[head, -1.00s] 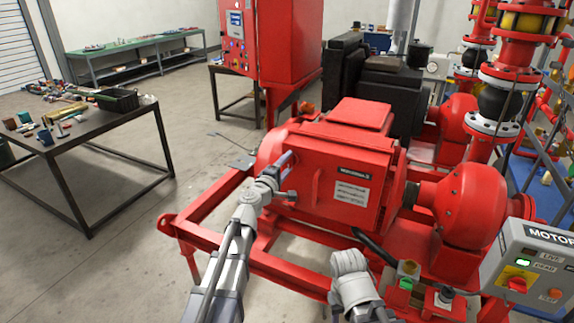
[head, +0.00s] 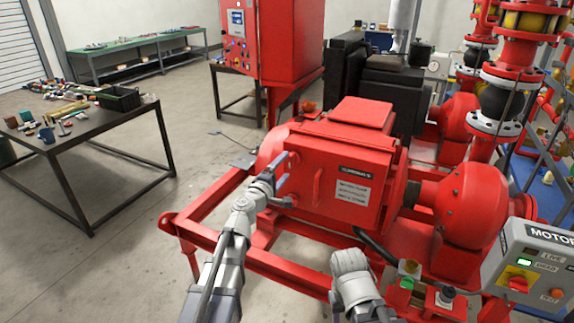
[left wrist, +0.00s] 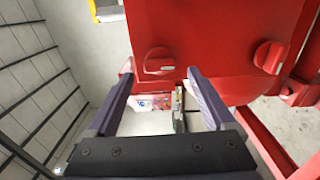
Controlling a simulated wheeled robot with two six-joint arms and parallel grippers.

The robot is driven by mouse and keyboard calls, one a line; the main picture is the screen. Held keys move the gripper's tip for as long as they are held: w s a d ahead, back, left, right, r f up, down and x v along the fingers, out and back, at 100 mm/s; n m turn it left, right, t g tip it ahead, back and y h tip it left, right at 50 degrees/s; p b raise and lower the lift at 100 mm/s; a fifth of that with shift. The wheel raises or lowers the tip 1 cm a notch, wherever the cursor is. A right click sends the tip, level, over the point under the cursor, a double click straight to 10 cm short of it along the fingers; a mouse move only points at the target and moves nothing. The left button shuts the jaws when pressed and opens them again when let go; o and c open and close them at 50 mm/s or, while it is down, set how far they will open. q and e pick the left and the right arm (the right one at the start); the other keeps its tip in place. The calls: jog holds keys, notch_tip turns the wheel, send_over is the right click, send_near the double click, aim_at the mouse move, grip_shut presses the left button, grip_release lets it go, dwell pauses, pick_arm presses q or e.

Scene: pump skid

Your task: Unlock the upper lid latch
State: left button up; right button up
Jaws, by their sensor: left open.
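The red pump lid box (head: 352,172) stands in the middle of the head view. A red latch knob (head: 293,158) shows at its upper left edge, next to my left gripper's fingertips. My left gripper (head: 285,187) is open and empty, pointing at that edge. In the left wrist view its fingers (left wrist: 158,76) are spread, and a rounded red knob (left wrist: 158,63) with a raised bar lies just beyond and between the tips, apart from them. A second red knob (left wrist: 268,57) sits to the right, its bar tilted. My right arm's fingers do not show.
The red skid frame (head: 200,250) runs below my left arm. A motor control box (head: 530,268) stands at the lower right, a red cabinet (head: 275,40) behind. A dark table (head: 95,130) with loose items stands left.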

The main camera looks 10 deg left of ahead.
pick_arm(q)
jog(key=v, duration=0.4)
jog(key=shift+s, duration=0.2)
